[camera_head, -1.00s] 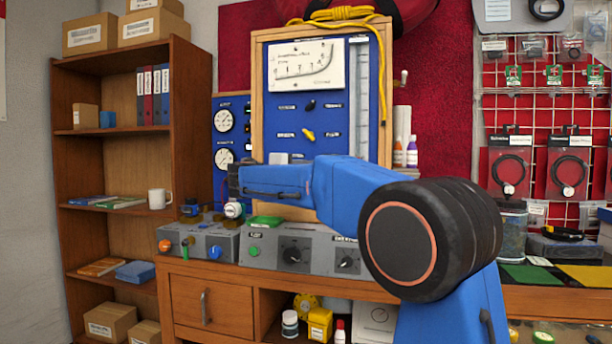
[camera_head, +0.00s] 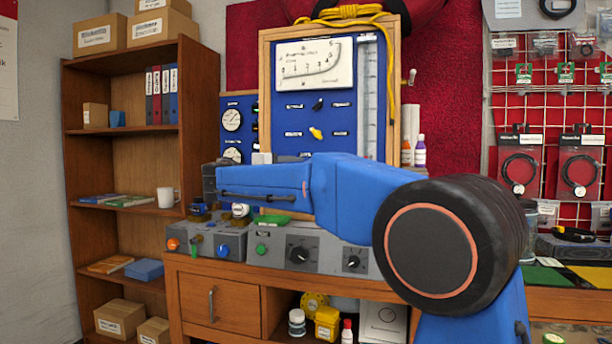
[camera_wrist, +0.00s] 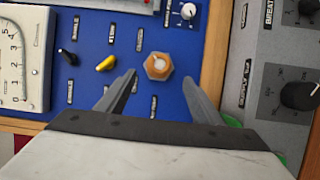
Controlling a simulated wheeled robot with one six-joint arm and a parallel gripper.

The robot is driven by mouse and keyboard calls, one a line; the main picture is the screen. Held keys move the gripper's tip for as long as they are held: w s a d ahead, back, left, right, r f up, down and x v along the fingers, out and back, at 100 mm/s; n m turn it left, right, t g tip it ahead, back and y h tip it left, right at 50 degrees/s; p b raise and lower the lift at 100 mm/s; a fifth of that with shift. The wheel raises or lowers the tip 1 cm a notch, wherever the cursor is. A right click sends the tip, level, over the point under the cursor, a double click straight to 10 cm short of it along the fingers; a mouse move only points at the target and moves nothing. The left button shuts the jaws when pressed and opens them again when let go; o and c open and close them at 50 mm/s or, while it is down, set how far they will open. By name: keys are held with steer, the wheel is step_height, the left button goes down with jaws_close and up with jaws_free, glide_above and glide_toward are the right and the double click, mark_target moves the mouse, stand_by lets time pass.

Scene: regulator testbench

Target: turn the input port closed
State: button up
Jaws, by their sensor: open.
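In the wrist view a brass-orange hexagonal fitting (camera_wrist: 158,66) with a pale centre sits on the blue panel (camera_wrist: 85,90). My gripper (camera_wrist: 159,78) is open, one finger on each side just below this fitting, with nothing between the fingers; I cannot tell the remaining depth to the panel. A yellow knob (camera_wrist: 106,63) and a black knob (camera_wrist: 67,57) are left of the fitting. In the head view the yellow knob (camera_head: 316,133) shows on the upright panel, while my arm covers the panel's lower part. The labels are too small to read, so I cannot tell which part is the input port.
A grey console (camera_head: 330,254) with black dials stands on the wooden bench (camera_head: 225,277) below the panel. A grey box with coloured knobs (camera_head: 205,245) is left of it. A wooden shelf (camera_head: 190,80) stands at left. The panel's wooden edge (camera_wrist: 215,60) is close to my right finger.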

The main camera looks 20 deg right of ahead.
steer(key=v, duration=0.8)
steer(key=s+d+f+m+g+y, duration=0.1)
steer(key=s+d+f+g+y, duration=0.4)
steer(key=s+d+f, duration=1.15)
steer(key=s+a+f+m+y, duration=0.2)
steer(key=s+f+y, duration=0.3)
steer(key=s+f, duration=0.7)
steer(key=s+a+f+m+y, duration=0.3)
steer(key=s+f+y, duration=0.2)
steer(key=s+f, duration=0.7)
steer(key=shift+s+a+f+m, duration=0.3)
steer(key=shift+s+a+f, duration=0.1)
steer(key=shift+s, duration=0.35)
steer(key=shift+d+r, duration=0.1)
steer(key=shift+c, duration=0.2)
